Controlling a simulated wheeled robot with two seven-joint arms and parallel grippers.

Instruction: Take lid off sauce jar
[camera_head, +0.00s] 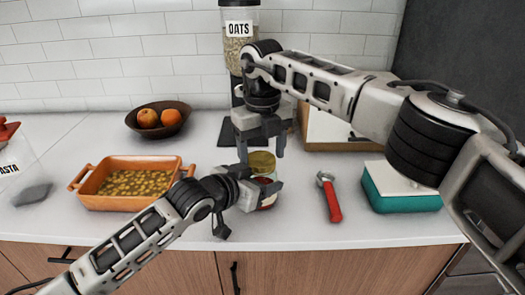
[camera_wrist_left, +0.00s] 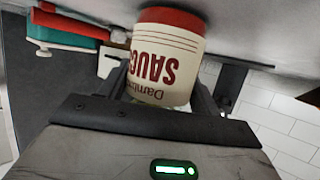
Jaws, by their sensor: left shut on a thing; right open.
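The sauce jar (camera_head: 265,181) stands upright at the front of the counter, with a gold-olive lid (camera_head: 262,161) on top. My left gripper (camera_head: 262,192) is shut on the jar's body from the left. The left wrist view shows the jar (camera_wrist_left: 168,55) upside down between the fingers (camera_wrist_left: 165,90), its pale label and red base visible; its lid end is hidden there. My right gripper (camera_head: 262,150) points down just above the lid, open, with a finger on either side. I cannot tell if the fingers touch the lid.
An orange casserole dish (camera_head: 90,200) is left of the jar. A red-handled can opener (camera_head: 331,197) and a teal-and-white box (camera_head: 400,200) are to the right. Behind are a fruit bowl (camera_head: 175,118), an oats container (camera_head: 238,52) and a wood-edged board (camera_head: 335,147). A pasta jar (camera_head: 15,165) is far left.

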